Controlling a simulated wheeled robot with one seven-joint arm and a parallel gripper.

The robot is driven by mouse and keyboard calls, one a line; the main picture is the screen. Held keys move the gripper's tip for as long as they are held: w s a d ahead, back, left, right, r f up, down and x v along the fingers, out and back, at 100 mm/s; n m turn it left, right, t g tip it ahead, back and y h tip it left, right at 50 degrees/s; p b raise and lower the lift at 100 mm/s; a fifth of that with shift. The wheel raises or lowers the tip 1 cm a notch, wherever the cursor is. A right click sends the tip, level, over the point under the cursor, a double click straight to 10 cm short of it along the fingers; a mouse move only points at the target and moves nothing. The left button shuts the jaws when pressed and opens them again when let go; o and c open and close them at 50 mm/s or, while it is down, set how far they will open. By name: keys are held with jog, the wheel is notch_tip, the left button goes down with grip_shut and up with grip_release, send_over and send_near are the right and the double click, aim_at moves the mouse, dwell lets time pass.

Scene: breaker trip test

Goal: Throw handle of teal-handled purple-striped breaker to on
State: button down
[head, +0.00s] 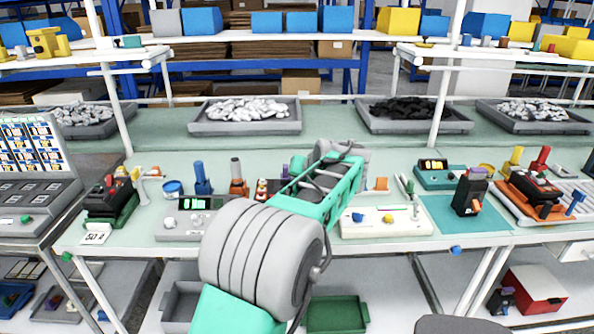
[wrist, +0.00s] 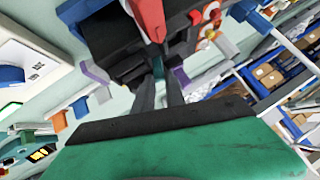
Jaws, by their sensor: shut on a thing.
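In the wrist view my gripper (wrist: 160,86) has its two dark fingers close together at a black breaker (wrist: 112,45). A small teal handle (wrist: 158,69) shows between the fingertips, and they are shut on it. A purple piece (wrist: 97,72) shows at the breaker's left side. A red part (wrist: 149,18) stands just above the handle, partly cut off by the picture edge. The handle is mostly covered by the fingers, so its exact angle is hard to tell. In the head view my arm hides the gripper and most of the breaker.
A white control box (head: 385,222) and a grey control box (head: 187,228) flank my arm. Parts trays (head: 246,127) line the back.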

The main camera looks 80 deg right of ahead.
jog(key=shift+s+t, duration=0.1)
jog(key=shift+t, duration=0.2)
jog(key=c, duration=1.4)
grip_release()
jog(key=v, duration=0.7)
jog(key=shift+s+a+r, duration=0.15)
jog(key=shift+a+r, duration=0.05)
jog(key=shift+r, duration=0.05)
